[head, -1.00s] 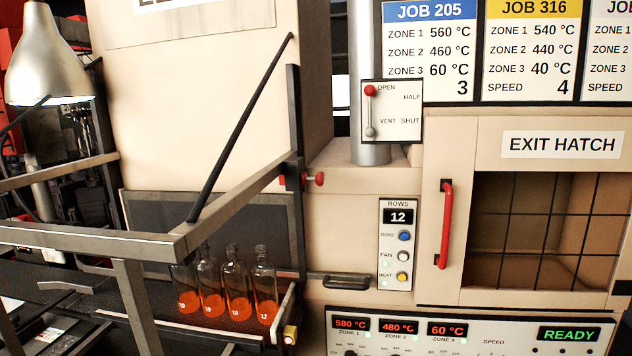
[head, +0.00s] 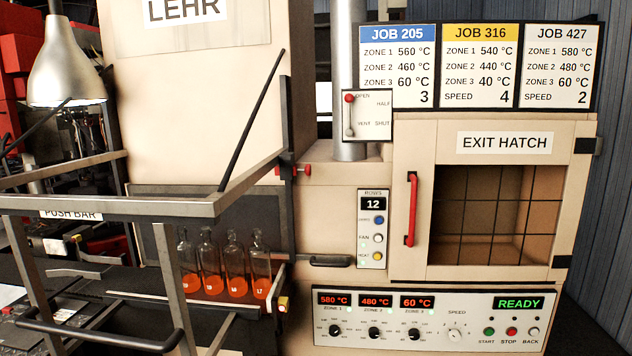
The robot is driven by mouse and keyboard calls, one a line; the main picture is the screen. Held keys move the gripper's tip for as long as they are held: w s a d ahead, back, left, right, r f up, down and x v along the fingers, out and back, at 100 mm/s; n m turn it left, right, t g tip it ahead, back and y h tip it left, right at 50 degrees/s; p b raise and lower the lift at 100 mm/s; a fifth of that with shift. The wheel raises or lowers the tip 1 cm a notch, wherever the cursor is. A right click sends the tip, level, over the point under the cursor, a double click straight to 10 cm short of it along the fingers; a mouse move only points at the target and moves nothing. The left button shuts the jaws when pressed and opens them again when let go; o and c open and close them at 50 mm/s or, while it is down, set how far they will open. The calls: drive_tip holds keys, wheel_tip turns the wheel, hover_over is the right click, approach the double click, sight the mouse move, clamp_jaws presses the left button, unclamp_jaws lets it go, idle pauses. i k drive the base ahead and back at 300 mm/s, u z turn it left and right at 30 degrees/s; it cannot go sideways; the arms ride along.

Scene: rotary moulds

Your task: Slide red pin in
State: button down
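The red pin (head: 303,170) is small and round-headed. It sticks out to the right of a dark upright rail (head: 286,120) at the right edge of the lehr's mouth. A grey metal frame (head: 190,206) slants up to that rail near the pin. How deep the pin sits cannot be told. My gripper does not show in this view.
Several bottles with orange bases (head: 235,270) stand at the lehr mouth, left of a black handle (head: 330,261). A control panel (head: 425,318) reads READY. The exit hatch (head: 497,215) with a red handle is shut. A lamp (head: 66,65) hangs at left.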

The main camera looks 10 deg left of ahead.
sight(307, 169)
drive_tip(key=k, duration=0.8)
drive_tip(key=z, duration=0.45)
drive_tip(key=i, duration=2.4)
drive_tip(key=u, duration=0.5)
